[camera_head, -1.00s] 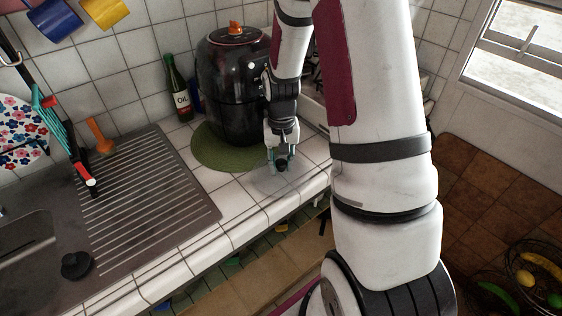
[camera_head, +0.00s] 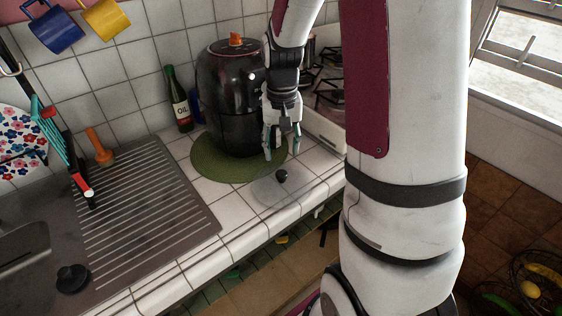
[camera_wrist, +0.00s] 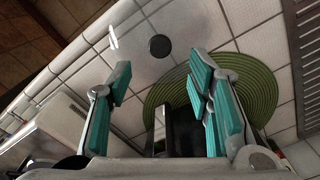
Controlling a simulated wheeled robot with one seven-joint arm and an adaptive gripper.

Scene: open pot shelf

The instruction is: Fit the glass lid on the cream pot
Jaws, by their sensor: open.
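The glass lid (camera_head: 265,188) lies flat on the white tiled counter near its front edge, clear and hard to see against the tiles. Its black knob (camera_head: 281,175) points up and also shows in the wrist view (camera_wrist: 160,46). My gripper (camera_head: 282,151) is open and empty, above and a little behind the knob. In the wrist view the teal finger pads of my gripper (camera_wrist: 158,78) are well apart, with the knob beyond their tips and not between them. I cannot make out the cream pot in any view.
A tall black appliance (camera_head: 230,95) stands on a round green mat (camera_head: 205,160) just behind the lid. An oil bottle (camera_head: 178,100) is left of it. A stove (camera_head: 330,95) is to the right. The ribbed drainboard (camera_head: 150,200) at left is mostly clear.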

